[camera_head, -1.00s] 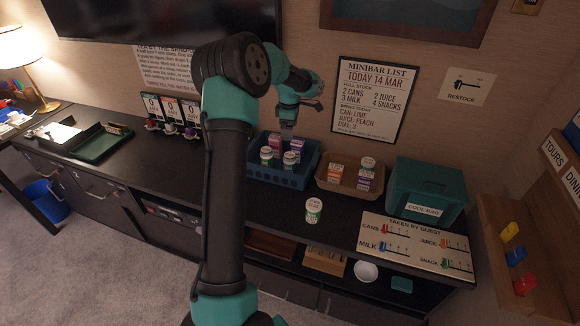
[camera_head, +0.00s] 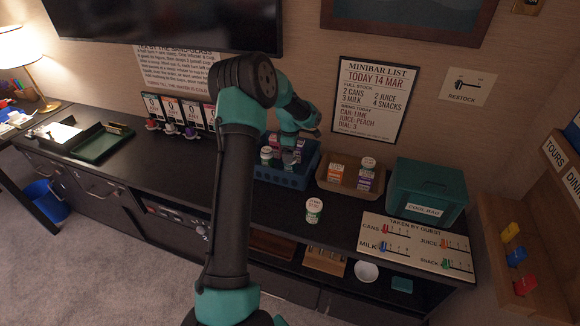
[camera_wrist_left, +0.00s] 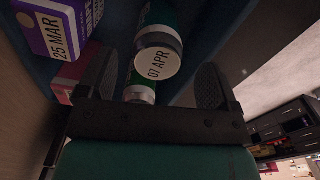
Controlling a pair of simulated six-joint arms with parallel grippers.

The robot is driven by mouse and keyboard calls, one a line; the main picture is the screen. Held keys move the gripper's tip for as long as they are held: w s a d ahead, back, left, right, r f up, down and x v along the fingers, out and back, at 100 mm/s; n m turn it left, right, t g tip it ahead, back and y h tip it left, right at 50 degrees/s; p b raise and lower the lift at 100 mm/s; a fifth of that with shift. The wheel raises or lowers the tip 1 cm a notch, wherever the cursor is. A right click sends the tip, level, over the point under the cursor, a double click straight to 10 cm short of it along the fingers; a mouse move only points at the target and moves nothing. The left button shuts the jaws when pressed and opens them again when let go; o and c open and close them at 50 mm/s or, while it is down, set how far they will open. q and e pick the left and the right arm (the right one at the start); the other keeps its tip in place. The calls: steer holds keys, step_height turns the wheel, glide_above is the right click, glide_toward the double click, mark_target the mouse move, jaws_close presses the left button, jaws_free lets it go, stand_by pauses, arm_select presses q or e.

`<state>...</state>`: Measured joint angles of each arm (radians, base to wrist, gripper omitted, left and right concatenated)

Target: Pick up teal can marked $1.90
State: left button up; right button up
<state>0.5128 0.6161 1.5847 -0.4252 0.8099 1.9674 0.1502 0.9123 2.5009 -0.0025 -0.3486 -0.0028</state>
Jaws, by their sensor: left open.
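My left gripper (camera_head: 288,146) is low over the blue basket (camera_head: 286,180), and its fingers are mostly hidden by the arm in the head view. In the left wrist view the jaws (camera_wrist_left: 152,84) are open. A green, teal-like can (camera_wrist_left: 158,20) with a pale lid marked 07 APR shows between and beyond the fingertips, apart from them. In the head view a green-and-white can (camera_head: 266,156) stands in the basket. I cannot read a $1.90 mark anywhere.
A purple carton (camera_wrist_left: 62,28) marked 25 MAR is close beside the left finger in the wrist view. A lone can (camera_head: 314,210) stands on the counter. A tan tray (camera_head: 345,186) with cartons and a can and a teal cool bag (camera_head: 425,188) are to the right.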

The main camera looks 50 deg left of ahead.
mark_target(290, 166)
arm_select(q)
steer(key=shift+f, duration=0.1)
steer(key=shift+a+f, duration=0.1)
steer(key=shift+f, duration=2.45)
steer(key=shift+c, duration=0.3)
steer(key=c, duration=1.1)
